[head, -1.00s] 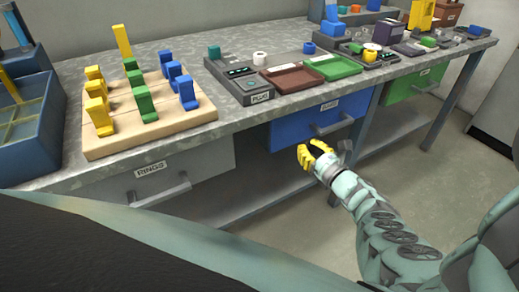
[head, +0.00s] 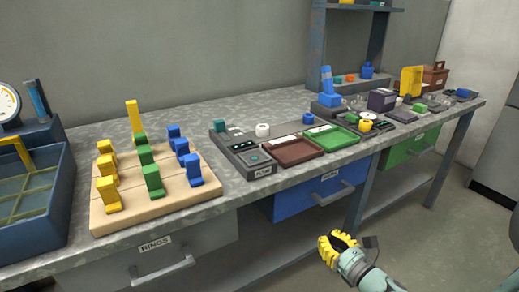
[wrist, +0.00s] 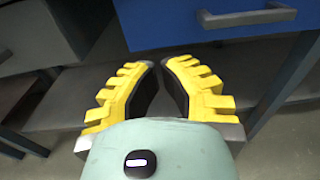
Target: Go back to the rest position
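My gripper (head: 331,243) has yellow ribbed fingers and is in front of the bench, below the tabletop and near the blue drawer. In the wrist view (wrist: 159,66) its fingertips lean in and nearly meet, with nothing visible between them. The gripper looks shut and empty, and it touches nothing that I can see.
The bench carries a wooden peg board (head: 160,205) with coloured pieces, a brown tray (head: 292,150) and a green tray (head: 331,138). Below are the grey RINGS drawer (head: 205,240), blue drawer (head: 300,203) and green drawer (head: 405,150). Floor at the right is clear.

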